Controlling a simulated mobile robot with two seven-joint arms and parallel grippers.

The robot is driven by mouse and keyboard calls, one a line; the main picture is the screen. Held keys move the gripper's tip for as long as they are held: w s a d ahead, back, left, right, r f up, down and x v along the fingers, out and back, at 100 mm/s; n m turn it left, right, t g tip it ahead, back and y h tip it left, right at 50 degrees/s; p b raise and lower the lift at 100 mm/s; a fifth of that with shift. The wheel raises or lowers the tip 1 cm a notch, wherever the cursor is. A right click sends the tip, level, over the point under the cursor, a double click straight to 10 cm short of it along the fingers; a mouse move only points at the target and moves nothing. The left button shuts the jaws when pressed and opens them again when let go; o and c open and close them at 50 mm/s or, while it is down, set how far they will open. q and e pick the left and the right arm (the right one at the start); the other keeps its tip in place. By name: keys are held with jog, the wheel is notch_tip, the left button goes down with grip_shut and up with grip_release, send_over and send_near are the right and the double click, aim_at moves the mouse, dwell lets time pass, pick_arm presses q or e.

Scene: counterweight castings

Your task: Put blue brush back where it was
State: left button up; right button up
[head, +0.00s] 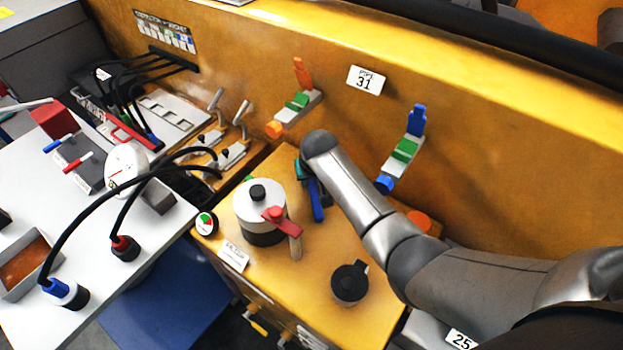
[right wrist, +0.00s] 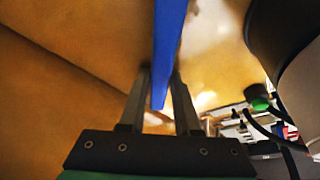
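The blue brush shows as a blue bar (head: 317,205) just beyond the end of my right arm in the head view, over the yellow surface beside the silver pot. In the right wrist view the blue brush (right wrist: 168,45) runs between both fingers of my right gripper (right wrist: 162,90). The fingers appear closed against its two sides. In the head view my right gripper (head: 312,188) is mostly hidden by its own wrist. The brush's far end and bristles are hidden or out of frame. My left gripper is not in view.
A silver pot with red handle (head: 262,212) and a black lidded jar (head: 349,283) stand on the yellow ledge (head: 310,275). Clamp-like fixtures (head: 296,112) and (head: 404,150) project from the yellow wall. A white table (head: 150,230) with black cables lies left.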

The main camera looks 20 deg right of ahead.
aim_at(314, 193)
jog(key=o, duration=0.3)
jog(key=shift+o, duration=0.2)
jog(key=shift+s+r, duration=0.1)
jog(key=shift+r, duration=0.3)
jog(key=p+v, duration=0.2)
jog(key=v, duration=0.7)
jog(key=shift+s+r+p, duration=0.1)
jog(key=shift+r+p, duration=0.2)
jog(key=shift+p, duration=0.1)
jog(key=shift+v, duration=0.95)
